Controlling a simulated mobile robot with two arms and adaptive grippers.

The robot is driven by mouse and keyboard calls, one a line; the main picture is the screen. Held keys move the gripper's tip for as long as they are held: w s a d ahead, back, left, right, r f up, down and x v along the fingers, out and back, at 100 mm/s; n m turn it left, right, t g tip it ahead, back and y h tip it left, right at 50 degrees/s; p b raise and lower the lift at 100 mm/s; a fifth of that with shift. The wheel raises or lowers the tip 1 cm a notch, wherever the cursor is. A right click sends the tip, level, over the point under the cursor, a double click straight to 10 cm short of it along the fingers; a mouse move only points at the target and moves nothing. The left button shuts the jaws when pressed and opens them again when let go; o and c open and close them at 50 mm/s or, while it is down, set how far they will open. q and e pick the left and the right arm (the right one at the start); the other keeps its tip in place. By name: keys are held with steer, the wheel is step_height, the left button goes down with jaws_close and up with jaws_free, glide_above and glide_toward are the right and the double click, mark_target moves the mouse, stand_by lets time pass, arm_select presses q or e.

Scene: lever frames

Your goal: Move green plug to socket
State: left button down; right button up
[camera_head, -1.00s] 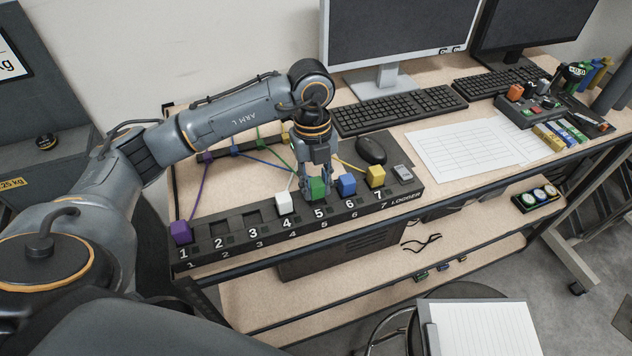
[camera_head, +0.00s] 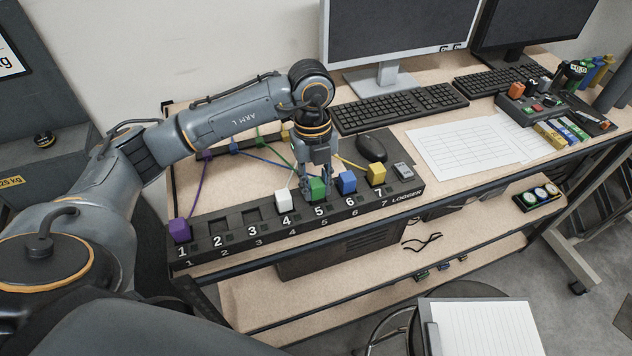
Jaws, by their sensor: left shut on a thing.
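The green plug (camera_head: 318,189) sits at position 5 of the black logger strip (camera_head: 262,243), with its green cable running up and left. My left gripper (camera_head: 316,182) is directly above the green plug, pointing down, and shut on it. The strip has numbered sockets from 1 to 7. The purple plug (camera_head: 180,230) is at 1, the white plug (camera_head: 283,200) at 4, the blue plug (camera_head: 347,182) at 6 and the yellow plug (camera_head: 377,173) at 7. Sockets 2 (camera_head: 217,227) and 3 (camera_head: 250,217) look empty. My right gripper is not in view.
Behind the strip are a mouse (camera_head: 371,149), a keyboard (camera_head: 400,107) and a monitor (camera_head: 400,40). Several coloured cables cross the wooden bench (camera_head: 220,180) from a rear rail. Paper sheets (camera_head: 470,145) lie to the right. A clipboard (camera_head: 485,327) is at the front.

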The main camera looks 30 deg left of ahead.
arm_select(q)
steer(key=shift+f+b, duration=0.3)
steer(key=shift+f, duration=0.15)
stand_by(0.3)
steer(key=c, duration=0.6)
jaws_free()
step_height(320, 180, up, 7)
steer(key=p, duration=0.5)
steer(key=shift+r, duration=0.1)
steer(key=shift+s, duration=0.1)
